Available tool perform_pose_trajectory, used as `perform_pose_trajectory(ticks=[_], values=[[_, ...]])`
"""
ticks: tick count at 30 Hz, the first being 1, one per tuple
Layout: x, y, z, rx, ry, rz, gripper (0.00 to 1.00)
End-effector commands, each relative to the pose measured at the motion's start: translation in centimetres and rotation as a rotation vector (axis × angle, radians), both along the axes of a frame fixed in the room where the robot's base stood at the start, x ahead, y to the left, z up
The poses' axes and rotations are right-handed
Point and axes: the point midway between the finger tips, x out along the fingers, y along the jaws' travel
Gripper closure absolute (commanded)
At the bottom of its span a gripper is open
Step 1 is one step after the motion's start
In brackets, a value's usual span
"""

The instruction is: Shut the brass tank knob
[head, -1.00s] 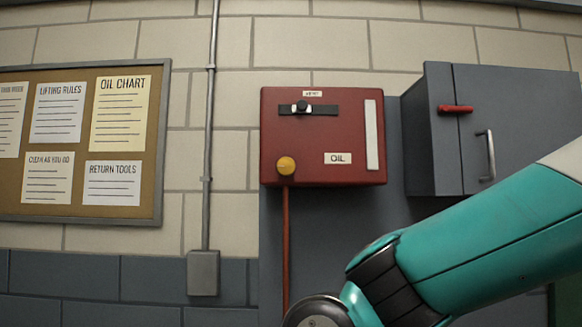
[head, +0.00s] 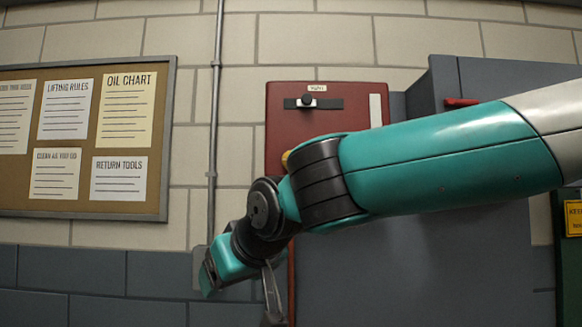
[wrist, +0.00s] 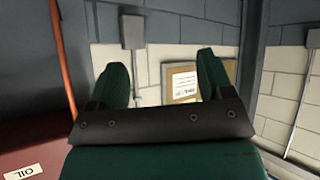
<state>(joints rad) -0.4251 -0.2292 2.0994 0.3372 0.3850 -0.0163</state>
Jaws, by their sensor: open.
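The red oil tank (head: 290,128) hangs on the wall in the head view, its lower right covered by my arm. The brass knob (head: 286,158) is at its lower left; only a yellow sliver shows beside my arm. In the wrist view the tank (wrist: 60,130) fills the lower left, with an upside-down OIL label (wrist: 24,172); the knob is not visible there. My gripper (wrist: 163,78) is open, its two green fingers apart with nothing between them. In the head view my wrist is below and left of the knob, and the fingertips cannot be made out clearly.
A black slotted bar with a dark knob (head: 308,100) sits on the tank's upper face. A red pipe (wrist: 62,60) runs from the tank. A grey conduit (head: 215,120) and cork board (head: 168,130) are to the left. A grey cabinet (head: 500,78) is right.

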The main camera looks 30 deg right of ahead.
Motion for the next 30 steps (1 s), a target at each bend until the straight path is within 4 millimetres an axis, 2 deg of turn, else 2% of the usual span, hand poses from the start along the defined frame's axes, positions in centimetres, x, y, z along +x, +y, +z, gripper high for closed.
perform_pose_trajectory(ticks=[1, 3, 6, 10, 13, 17, 22, 30], values=[[1.9, -1.2, 3.7, -0.001, -0.134, -0.092, 0.26], [3.2, -3.5, 8.8, -0.005, -0.304, -0.23, 0.26], [3.1, -6.6, 14.6, -0.006, -0.491, -0.406, 0.26], [1.5, -9.5, 19.2, -0.008, -0.639, -0.57, 0.26], [0.6, -10.6, 20.7, -0.01, -0.689, -0.637, 0.26], [0.8, -11.5, 21.3, -0.014, -0.705, -0.662, 0.26], [2.8, -13.1, 21.4, -0.016, -0.701, -0.665, 0.26], [8.1, -16.6, 21.5, -0.017, -0.698, -0.664, 0.26]])
